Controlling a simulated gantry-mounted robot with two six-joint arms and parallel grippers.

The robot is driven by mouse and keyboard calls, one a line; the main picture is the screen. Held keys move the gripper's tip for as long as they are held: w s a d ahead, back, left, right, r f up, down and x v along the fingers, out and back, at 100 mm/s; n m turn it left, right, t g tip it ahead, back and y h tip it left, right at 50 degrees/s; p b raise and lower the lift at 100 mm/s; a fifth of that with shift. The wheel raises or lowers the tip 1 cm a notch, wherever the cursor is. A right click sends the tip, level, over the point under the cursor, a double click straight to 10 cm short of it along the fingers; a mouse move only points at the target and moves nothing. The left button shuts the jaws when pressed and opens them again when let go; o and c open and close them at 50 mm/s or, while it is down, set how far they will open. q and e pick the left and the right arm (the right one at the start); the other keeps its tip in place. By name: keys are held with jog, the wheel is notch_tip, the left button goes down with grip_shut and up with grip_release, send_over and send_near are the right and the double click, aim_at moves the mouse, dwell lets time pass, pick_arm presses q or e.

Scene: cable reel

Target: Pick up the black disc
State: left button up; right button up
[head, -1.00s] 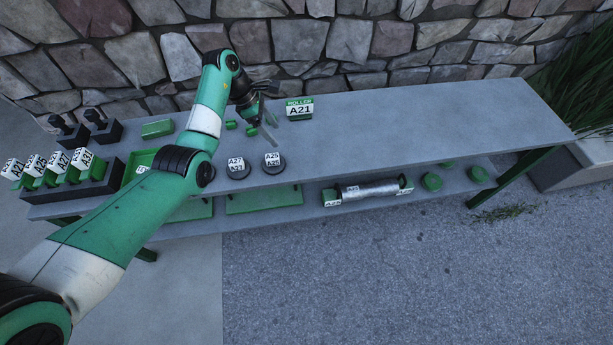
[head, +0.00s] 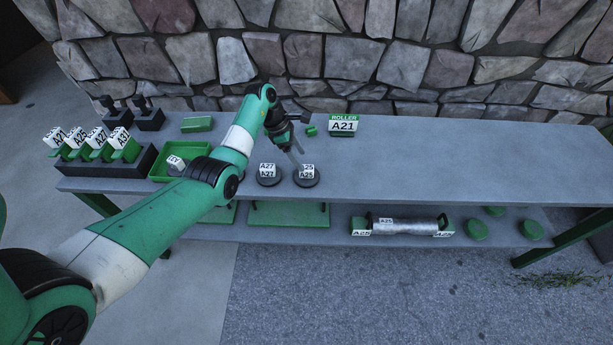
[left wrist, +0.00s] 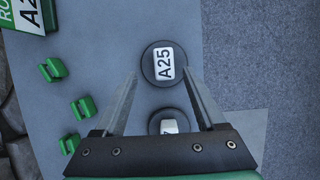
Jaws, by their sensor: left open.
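A black disc with a white label block marked A25 (head: 307,183) lies on the upper bench top. A second black disc marked A27 (head: 268,181) lies just left of it. In the left wrist view the A25 disc (left wrist: 149,70) shows around and just beyond the fingertips, and the second disc (left wrist: 155,118) is partly hidden by the gripper body. My left gripper (head: 297,160) is open and empty, pointing down close to the A25 disc. It also shows in the left wrist view (left wrist: 160,76). I cannot tell the exact height gap. My right gripper is out of view.
A green tray (head: 160,170) and a rack of labelled green pieces (head: 92,165) stand left. A ROLLER A21 sign (head: 343,124) and small green pieces (head: 311,131) are behind the discs. A metal roller (head: 405,227) lies on the lower shelf. The bench top to the right is clear.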

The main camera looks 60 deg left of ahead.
aim_at(307, 173)
pick_arm(q)
jog(key=b+x, duration=0.1)
jog(key=x, duration=0.2)
jog(key=b+x, duration=0.1)
jog(key=x, duration=0.1)
jog(key=shift+s+d+f+b, duration=0.15)
jog(key=shift+s+d+b, duration=0.1)
jog(key=shift+d+b, duration=0.1)
jog(key=shift+a, duration=0.15)
grip_shut()
jog(key=shift+r, duration=0.2)
